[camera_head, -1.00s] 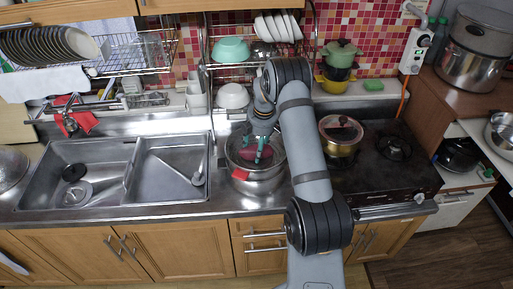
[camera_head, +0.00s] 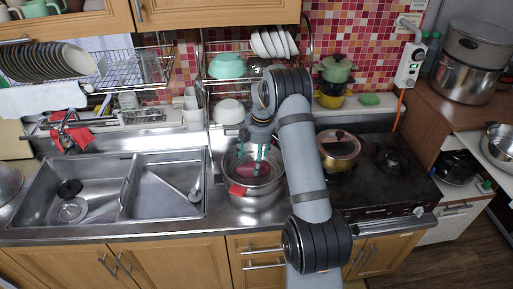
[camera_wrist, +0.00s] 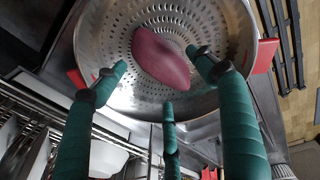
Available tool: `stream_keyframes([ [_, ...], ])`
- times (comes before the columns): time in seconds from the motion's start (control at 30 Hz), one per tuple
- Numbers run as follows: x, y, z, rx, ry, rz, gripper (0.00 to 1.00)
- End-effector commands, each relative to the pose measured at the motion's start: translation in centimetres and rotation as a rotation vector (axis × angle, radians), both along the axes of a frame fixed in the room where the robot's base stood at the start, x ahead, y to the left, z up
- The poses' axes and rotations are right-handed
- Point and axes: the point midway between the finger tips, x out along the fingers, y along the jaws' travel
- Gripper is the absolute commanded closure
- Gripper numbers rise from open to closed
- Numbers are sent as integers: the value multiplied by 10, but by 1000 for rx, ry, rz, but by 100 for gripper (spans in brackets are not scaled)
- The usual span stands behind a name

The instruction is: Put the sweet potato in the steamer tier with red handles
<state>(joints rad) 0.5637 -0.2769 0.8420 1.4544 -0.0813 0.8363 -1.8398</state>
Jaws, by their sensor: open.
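The sweet potato (camera_wrist: 162,57) is purple-red and lies in the perforated bowl of the steamer tier (camera_wrist: 112,32). In the head view the sweet potato (camera_head: 250,170) shows inside the metal steamer tier (camera_head: 270,187), partly behind my fingers. One red handle (camera_head: 237,190) shows at the tier's front left. In the wrist view red handles show at the left (camera_wrist: 77,79) and at the right (camera_wrist: 264,56). My gripper (camera_wrist: 162,82) is open, with its green fingers spread over the tier and apart from the sweet potato. It also shows in the head view (camera_head: 254,166).
A lidded pot (camera_head: 338,150) stands on the stove right of the steamer tier. A double sink (camera_head: 125,190) lies to the left. A wire dish rack (camera_head: 225,80) with bowls and cups stands behind.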

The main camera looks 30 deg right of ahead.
Motion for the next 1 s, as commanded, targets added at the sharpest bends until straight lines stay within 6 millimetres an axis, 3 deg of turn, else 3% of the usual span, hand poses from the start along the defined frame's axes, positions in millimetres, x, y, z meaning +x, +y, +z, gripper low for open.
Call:
stream_keyframes([
  [0.2, -6, -3, 47, -2, -5, 0, 29],
  [0.4, -11, -4, 76, -1, -1, 0, 29],
  [0.83, -13, -4, 85, 0, 1, 0, 29],
  [0.93, -15, 8, 97, -2, 6, 22, 29],
  [1.0, -21, 31, 119, -6, 17, 63, 29],
])
